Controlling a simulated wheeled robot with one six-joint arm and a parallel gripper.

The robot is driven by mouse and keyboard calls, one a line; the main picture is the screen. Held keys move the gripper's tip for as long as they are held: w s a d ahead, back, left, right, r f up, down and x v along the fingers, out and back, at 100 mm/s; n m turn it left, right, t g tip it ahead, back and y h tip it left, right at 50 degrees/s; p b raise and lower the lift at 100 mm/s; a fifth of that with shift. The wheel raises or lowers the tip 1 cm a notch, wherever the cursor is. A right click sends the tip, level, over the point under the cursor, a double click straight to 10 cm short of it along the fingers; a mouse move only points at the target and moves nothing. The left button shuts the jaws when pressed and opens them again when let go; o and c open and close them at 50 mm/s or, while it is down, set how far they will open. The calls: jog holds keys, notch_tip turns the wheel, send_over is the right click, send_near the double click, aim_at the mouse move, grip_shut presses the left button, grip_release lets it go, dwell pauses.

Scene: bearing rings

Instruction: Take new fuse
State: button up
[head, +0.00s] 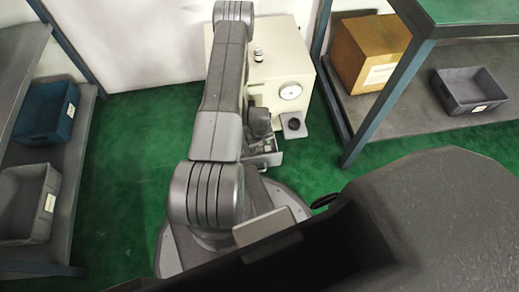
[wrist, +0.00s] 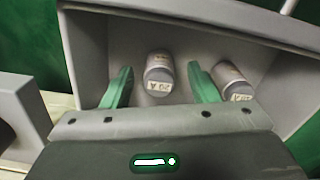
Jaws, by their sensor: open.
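In the wrist view my gripper (wrist: 160,68) is open, with its green fingers reaching into a grey tray (wrist: 190,18). One grey cylindrical fuse (wrist: 159,66) stands between the fingers, with gaps visible on both sides. Its white label seems to read 20 A. A second similar fuse (wrist: 232,76) is just right of the right finger, tilted in the picture; its label is partly hidden. In the head view the small grey tray (head: 268,159) sits low in front of the beige cabinet, largely hidden by my arm.
Green floor is clear between.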

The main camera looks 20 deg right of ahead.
jog(key=c, duration=1.1)
jog(key=shift+o, duration=0.2)
jog(key=shift+r, duration=0.1)
